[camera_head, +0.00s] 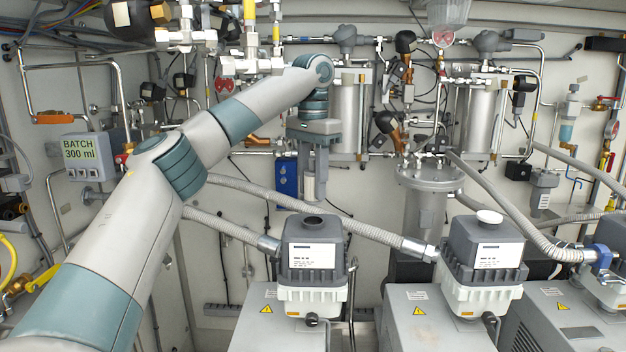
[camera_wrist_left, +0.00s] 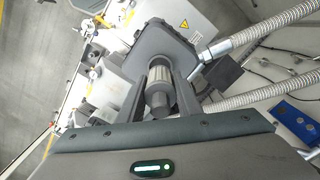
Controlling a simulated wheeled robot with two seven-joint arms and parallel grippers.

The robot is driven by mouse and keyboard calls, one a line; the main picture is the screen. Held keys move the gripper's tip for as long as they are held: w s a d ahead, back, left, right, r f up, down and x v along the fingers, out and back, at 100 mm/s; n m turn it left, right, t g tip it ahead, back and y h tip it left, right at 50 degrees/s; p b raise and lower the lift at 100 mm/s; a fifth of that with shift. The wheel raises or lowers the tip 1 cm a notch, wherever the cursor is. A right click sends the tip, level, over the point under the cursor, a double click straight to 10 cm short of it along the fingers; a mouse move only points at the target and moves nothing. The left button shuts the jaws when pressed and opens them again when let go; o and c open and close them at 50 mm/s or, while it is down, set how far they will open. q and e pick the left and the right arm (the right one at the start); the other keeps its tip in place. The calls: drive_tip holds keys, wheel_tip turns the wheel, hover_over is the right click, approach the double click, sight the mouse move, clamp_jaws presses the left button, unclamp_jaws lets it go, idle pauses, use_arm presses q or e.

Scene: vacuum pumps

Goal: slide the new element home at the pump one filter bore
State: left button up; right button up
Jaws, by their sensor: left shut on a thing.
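My left gripper (camera_head: 313,185) points down over the filter housing of the nearest pump on the left. It is shut on the new element (camera_wrist_left: 160,78), a short cylinder with a bright metallic middle and dark grey ends, seen between the fingers in the left wrist view. The dark grey filter housing (camera_head: 312,257) has a white label and a round, dark, open bore (camera_head: 313,220) on top. A small gap shows between the gripper and the bore in the head view. The housing's dark top is behind the element in the wrist view (camera_wrist_left: 150,38). My right gripper is not in view.
A second housing (camera_head: 484,255) with a white cap (camera_head: 489,216) stands on the middle pump (camera_head: 437,322). Ribbed hoses (camera_head: 375,236) run behind the housings. A blue block (camera_head: 287,177) is on the back wall, beside the gripper. Pipes and valves crowd the wall above.

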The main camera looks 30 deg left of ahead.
sight(313, 201)
use_arm(q)
drive_tip(key=shift+f+b, duration=0.4)
drive_tip(key=shift+f, duration=1.1)
drive_tip(key=shift+r, duration=0.1)
drive_tip(key=shift+p, duration=0.45)
drive_tip(key=shift+p, duration=0.4)
idle(0.5)
drive_tip(key=shift+f, duration=0.85)
